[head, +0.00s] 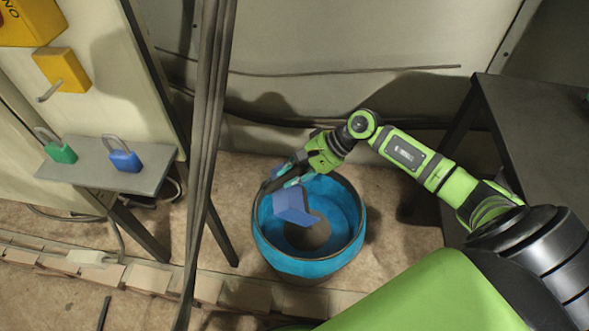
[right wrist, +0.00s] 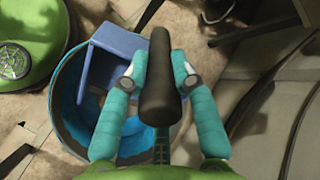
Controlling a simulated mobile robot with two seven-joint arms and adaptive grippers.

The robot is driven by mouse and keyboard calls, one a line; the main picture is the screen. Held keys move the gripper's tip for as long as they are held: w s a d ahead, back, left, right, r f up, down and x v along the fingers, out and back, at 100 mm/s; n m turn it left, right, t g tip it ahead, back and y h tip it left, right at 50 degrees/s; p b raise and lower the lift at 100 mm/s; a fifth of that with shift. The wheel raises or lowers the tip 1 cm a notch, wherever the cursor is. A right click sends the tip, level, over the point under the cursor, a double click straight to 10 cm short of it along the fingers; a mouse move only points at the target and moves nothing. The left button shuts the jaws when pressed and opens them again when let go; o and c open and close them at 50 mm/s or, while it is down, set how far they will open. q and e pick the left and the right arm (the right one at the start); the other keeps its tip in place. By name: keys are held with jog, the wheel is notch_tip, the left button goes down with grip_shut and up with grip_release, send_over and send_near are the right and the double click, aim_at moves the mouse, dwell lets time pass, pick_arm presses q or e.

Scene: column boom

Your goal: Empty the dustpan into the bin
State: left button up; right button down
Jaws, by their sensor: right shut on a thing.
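The blue dustpan (head: 291,206) hangs over the mouth of the bin in the head view. It looks tilted, and I cannot see whether anything lies in it. The bin (head: 309,265) is round with a bright blue liner and stands on the floor. My right gripper (head: 290,178) is shut on the dustpan's dark handle, above the bin's far left rim. In the right wrist view, the fingers of the right gripper (right wrist: 160,85) close on both sides of the handle (right wrist: 160,75). The dustpan's blue pan (right wrist: 108,70) and part of the bin (right wrist: 65,110) show beyond. My left gripper is not in view.
A dark table (head: 540,110) stands at the right. A small grey shelf (head: 80,180) with a green padlock (head: 60,152) and a blue padlock (head: 125,160) is at the left. Dark vertical poles (head: 207,130) rise left of the bin. Low bricks (head: 150,277) line the floor.

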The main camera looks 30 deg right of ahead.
aim_at(269, 185)
jog(key=shift+w+a+r+h+p, duration=0.25)
jog(key=shift+a+h+p, duration=0.1)
jog(key=shift+a, duration=0.15)
jog(key=shift+w+a+r+h+p, duration=0.1)
jog(key=shift+w+a+h+p, duration=0.1)
jog(key=shift+a+h+p, duration=0.25)
jog(key=a, duration=0.1)
jog(key=w+a+g+h, duration=0.1)
jog(key=a+f+h, duration=0.1)
jog(key=shift+w+a+p, duration=0.25)
jog(key=shift+p, duration=0.15)
pick_arm(q)
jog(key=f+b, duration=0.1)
jog(key=b, duration=0.3)
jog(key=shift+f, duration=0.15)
pick_arm(e)
jog(key=w+a+f+g+h, duration=0.1)
jog(key=a+f+g+h, duration=0.1)
jog(key=a+f+h, duration=0.2)
jog(key=shift+w+a+h, duration=0.25)
jog(key=shift+w+h, duration=0.15)
jog(key=shift+h, duration=0.1)
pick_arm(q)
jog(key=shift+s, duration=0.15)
